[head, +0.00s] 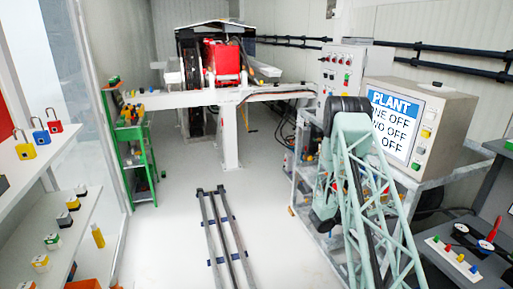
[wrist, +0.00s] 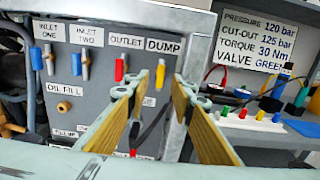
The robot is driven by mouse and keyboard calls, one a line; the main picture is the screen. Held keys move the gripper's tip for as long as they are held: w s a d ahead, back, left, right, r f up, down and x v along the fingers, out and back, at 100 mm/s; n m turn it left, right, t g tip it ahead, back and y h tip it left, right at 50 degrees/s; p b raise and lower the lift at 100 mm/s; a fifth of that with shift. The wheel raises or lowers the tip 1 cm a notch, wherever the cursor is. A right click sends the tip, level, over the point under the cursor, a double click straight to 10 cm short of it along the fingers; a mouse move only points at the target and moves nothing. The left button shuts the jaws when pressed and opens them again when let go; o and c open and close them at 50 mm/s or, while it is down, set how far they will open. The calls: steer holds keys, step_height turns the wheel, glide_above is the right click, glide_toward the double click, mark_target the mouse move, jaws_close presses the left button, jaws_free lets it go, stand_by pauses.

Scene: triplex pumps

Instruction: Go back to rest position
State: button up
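My gripper (wrist: 160,92) shows in the wrist view with its two yellow-faced fingers spread apart. It is open, and I see nothing held between the fingers. Beyond the fingertips is a grey valve panel (wrist: 99,105) with labels for inlet one, inlet two, outlet, dump and oil fill. In the head view my pale green lattice arm (head: 362,190) stands folded at the right, and my gripper is not clearly seen there.
A plant display box (head: 452,110) stands close behind the arm. A grey control cabinet (head: 341,72) is left of it. Shelves with padlocks (head: 40,136) line the left side. Rails (head: 222,235) run along the open floor. The wrist view shows a right-hand bench with coloured knobs (wrist: 250,117).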

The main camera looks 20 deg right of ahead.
steer(key=shift+r, duration=0.1)
steer(key=s+a+r+m+g+y, duration=0.1)
steer(key=s+a+r+m+y, duration=0.15)
steer(key=s+a+r, duration=0.5)
steer(key=s+a+r+m+g+y, duration=0.15)
steer(key=a+r+m, duration=0.3)
steer(key=r, duration=0.65)
steer(key=s+a+r+m+g+y, duration=0.25)
steer(key=s+a+r, duration=0.25)
steer(key=a+r, duration=0.3)
steer(key=s+a+r+m+t+y, duration=0.2)
steer(key=s+a, duration=0.6)
steer(key=a, duration=0.7)
steer(key=s+a+r+m+t+y, duration=0.3)
steer(key=s+a, duration=0.5)
steer(key=a, duration=0.8)
steer(key=s+a+r+m+t+y, duration=0.3)
steer(key=s+a+r+t+y, duration=0.2)
steer(key=a, duration=1)
steer(key=s+r+y, duration=0.1)
steer(key=s, duration=0.1)
steer(key=shift+s+a, duration=0.25)
steer(key=shift+s, duration=0.15)
